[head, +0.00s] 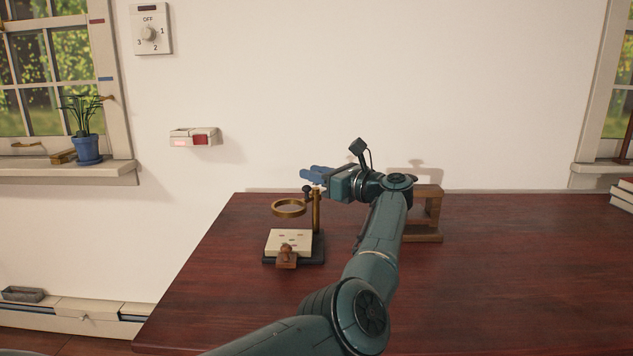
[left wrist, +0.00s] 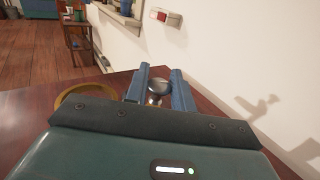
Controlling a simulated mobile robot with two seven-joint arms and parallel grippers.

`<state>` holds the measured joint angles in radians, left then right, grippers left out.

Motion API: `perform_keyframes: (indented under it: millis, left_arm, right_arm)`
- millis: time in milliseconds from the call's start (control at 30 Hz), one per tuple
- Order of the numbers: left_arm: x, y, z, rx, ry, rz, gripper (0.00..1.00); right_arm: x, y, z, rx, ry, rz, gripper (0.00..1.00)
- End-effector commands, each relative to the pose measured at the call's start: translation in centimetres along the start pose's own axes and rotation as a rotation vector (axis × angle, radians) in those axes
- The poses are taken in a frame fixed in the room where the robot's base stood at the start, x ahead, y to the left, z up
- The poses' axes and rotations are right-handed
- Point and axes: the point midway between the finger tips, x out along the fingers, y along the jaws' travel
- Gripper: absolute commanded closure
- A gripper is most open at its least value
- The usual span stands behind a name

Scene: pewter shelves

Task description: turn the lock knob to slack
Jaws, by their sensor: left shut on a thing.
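A brass ring stand (head: 316,212) stands on the table, with a round brass ring (head: 289,208) on its post above a cream plate on a dark base (head: 296,258). A small dark lock knob (head: 307,188) is near the top of the post. In the left wrist view the knob (left wrist: 158,87) looks dark and shiny and sits between the two blue fingers. My left gripper (head: 311,174) reaches in at the post top and is shut on the knob. Any mark for slack is too small to read. My right gripper is in neither view.
The dark red table (head: 480,270) is mostly clear at the right. A wooden stand (head: 427,212) is behind my left arm. A small brown object (head: 286,256) is at the plate's front. A dial (head: 150,32) and a wall box (head: 195,137) are on the wall.

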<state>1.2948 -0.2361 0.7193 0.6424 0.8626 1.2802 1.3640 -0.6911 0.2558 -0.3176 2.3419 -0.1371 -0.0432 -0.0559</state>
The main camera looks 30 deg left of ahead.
Motion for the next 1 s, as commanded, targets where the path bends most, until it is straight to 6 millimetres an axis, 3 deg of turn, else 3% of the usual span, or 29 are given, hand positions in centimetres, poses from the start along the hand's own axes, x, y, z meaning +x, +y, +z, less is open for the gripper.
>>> perform_keyframes:
  millis: [333,367,600,867,1000]
  left_arm:
    - [0.2,0.1,0.2,-0.001,-0.004,0.004,0.98]
    - [0.2,0.1,0.2,-0.001,-0.004,0.005,0.74]
    - [0.1,0.0,0.1,0.000,-0.002,0.003,0.56]
    - [-0.1,0.0,0.1,0.000,-0.001,0.001,0.56]
    - [-1.6,0.0,0.1,0.000,-0.001,0.000,0.56]
  right_arm:
    - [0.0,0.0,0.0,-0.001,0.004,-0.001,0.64]
    - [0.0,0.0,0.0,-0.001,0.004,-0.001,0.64]
    - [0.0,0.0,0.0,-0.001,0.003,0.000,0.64]
    - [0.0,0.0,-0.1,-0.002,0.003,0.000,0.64]
    - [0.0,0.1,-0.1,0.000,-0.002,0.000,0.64]
